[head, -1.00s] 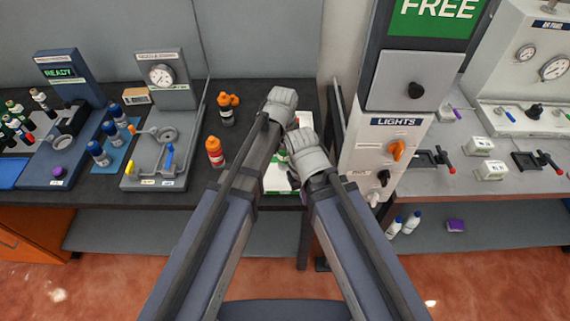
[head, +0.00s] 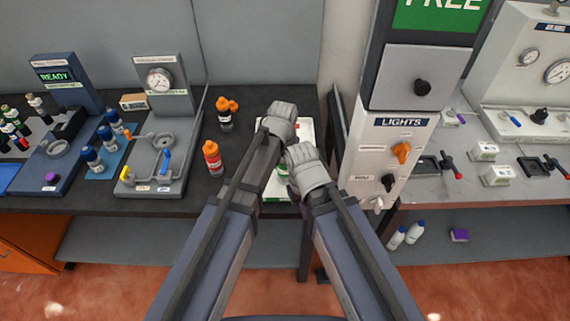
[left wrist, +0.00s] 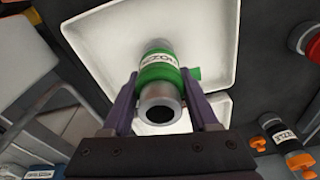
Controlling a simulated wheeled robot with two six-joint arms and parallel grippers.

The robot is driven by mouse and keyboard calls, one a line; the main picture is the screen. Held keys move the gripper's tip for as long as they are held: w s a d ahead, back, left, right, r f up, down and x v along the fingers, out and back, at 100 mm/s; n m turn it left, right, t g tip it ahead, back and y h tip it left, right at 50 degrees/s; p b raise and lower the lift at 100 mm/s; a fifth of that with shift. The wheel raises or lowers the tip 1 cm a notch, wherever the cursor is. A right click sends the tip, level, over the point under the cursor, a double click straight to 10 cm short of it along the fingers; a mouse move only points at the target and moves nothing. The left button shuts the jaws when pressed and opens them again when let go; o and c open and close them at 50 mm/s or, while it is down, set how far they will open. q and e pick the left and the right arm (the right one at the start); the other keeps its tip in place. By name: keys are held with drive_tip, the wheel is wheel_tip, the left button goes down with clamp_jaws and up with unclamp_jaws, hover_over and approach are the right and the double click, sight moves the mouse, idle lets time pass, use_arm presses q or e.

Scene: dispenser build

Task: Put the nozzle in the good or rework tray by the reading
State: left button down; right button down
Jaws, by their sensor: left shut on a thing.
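The nozzle (left wrist: 162,75) is a grey metal cylinder with a green band and a partly hidden label. In the left wrist view my left gripper (left wrist: 162,92) is shut on it, one finger on each side. A white tray (left wrist: 100,45) lies behind the nozzle in that view; I cannot tell the gap. The tray also shows in the head view (head: 305,130), partly under my left gripper (head: 281,120). No tray label is readable.
A dial gauge stand (head: 160,82) is further left, beside a station reading READY (head: 60,75).

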use_arm(q)
drive_tip(key=shift+f, duration=0.2)
drive_tip(key=shift+c, duration=0.8)
unclamp_jaws()
drive_tip(key=shift+r, duration=0.1)
use_arm(e)
drive_tip(key=shift+f, duration=0.1)
use_arm(q)
drive_tip(key=r+p, duration=0.4)
drive_tip(key=s+r+p, duration=0.1)
drive_tip(key=r+p, duration=0.7)
drive_tip(key=shift+s+a+r, duration=0.15)
drive_tip(key=shift+s, duration=0.1)
use_arm(e)
wheel_tip(320, 180, up, 12)
use_arm(q)
drive_tip(key=shift+s, duration=0.15)
drive_tip(key=s+a+f+g+b, duration=0.1)
drive_tip(key=s+a+f+b, duration=0.1)
drive_tip(key=s, duration=0.5)
drive_tip(key=s+a+f+m+y+b, duration=0.1)
drive_tip(key=s+a+f+b, duration=0.2)
drive_tip(key=s, duration=0.5)
drive_tip(key=shift+s+a+f+m+g+y, duration=0.2)
drive_tip(key=shift+a+m+g+y, duration=0.1)
drive_tip(key=shift+a+g, duration=0.1)
use_arm(e)
drive_tip(key=shift+f, duration=2.55)
